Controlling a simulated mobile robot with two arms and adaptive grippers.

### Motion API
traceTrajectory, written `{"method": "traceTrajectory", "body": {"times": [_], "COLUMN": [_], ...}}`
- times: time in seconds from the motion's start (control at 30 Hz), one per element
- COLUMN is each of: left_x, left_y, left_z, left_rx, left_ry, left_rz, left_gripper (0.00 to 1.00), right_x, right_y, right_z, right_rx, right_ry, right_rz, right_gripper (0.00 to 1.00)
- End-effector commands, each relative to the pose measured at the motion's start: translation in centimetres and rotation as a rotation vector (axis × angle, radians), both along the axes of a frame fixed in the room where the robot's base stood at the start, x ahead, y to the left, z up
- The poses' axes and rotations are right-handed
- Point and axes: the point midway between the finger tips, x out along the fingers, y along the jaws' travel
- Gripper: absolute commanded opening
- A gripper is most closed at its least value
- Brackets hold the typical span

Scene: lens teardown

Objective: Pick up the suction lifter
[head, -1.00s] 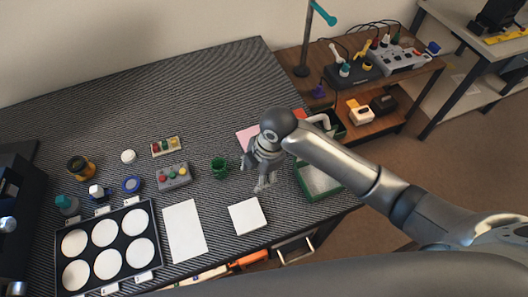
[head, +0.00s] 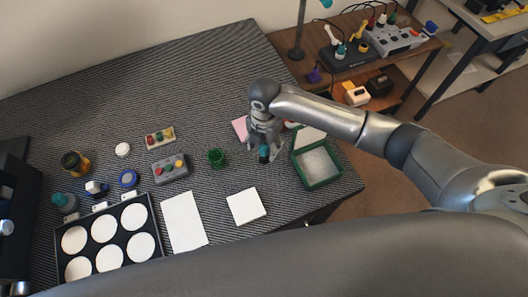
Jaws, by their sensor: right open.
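My right gripper (head: 265,156) points down over the right part of the dark striped mat, just left of the green-walled box. Its jaws are open. A small dark teal thing (head: 264,152) shows at its fingertips and may be the suction lifter; it is partly hidden by the fingers, and I cannot tell whether they touch it. No other thing is clearly a suction lifter. My left gripper is out of view.
The green box (head: 297,174) with pale filling stands close on the right. A green cup (head: 216,158) stands to the left, and a white square pad (head: 245,206) lies in front. A pink sheet (head: 239,127) lies behind. A black tray with white discs (head: 153,215) is at the left.

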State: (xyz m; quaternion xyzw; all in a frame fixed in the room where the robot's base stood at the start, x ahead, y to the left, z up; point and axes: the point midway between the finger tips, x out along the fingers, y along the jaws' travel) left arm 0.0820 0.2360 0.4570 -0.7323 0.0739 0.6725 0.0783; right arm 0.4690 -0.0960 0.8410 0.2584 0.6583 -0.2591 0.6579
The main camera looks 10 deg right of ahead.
Motion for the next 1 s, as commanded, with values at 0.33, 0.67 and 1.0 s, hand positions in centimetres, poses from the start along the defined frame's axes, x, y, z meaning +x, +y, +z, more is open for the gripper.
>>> {"method": "traceTrajectory", "body": {"times": [0.33,0.67,1.0], "left_x": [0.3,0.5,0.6], "left_y": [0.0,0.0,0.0], "left_z": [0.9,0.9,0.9], "left_rx": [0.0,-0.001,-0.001], "left_ry": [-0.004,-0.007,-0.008], "left_rz": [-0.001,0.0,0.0], "left_gripper": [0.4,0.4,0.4], "right_x": [0.1,0.1,0.1], "right_y": [0.0,0.1,0.1], "right_z": [-3.8,-3.8,-3.8], "right_rx": [0.0,0.0,0.0], "right_ry": [0.0,-0.001,-0.001], "right_rz": [0.0,0.0,0.0], "right_gripper": [0.53,0.37,0.06]}}
